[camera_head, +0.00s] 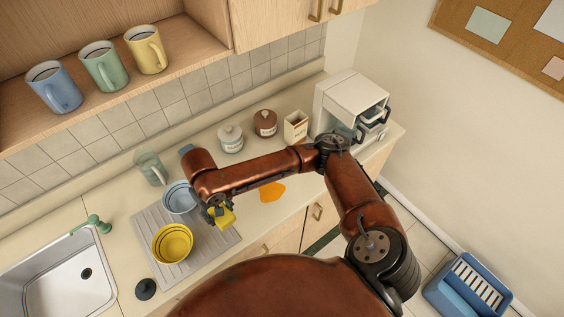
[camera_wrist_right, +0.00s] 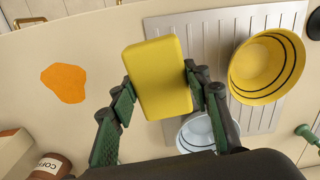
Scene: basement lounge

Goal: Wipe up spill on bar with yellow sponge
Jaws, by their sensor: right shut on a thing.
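My right gripper (camera_wrist_right: 162,95) is shut on the yellow sponge (camera_wrist_right: 158,77), which sits between its two green-padded fingers in the right wrist view. In the head view the sponge (camera_head: 224,217) shows beneath the gripper (camera_head: 217,211), over the right part of the drainboard, near the yellow bowl. The sponge appears held above the surface. The orange spill (camera_head: 272,191) lies flat on the pale counter to the right of the sponge; it also shows at the left of the wrist view (camera_wrist_right: 63,83). My left gripper is not in view.
A yellow bowl (camera_head: 172,243) and a light blue bowl (camera_head: 179,197) stand on the ribbed drainboard (camera_head: 203,250). A sink (camera_head: 52,274) is at left. Jars (camera_head: 230,138), a small box (camera_head: 296,126) and a white appliance (camera_head: 338,103) stand behind. Counter around the spill is clear.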

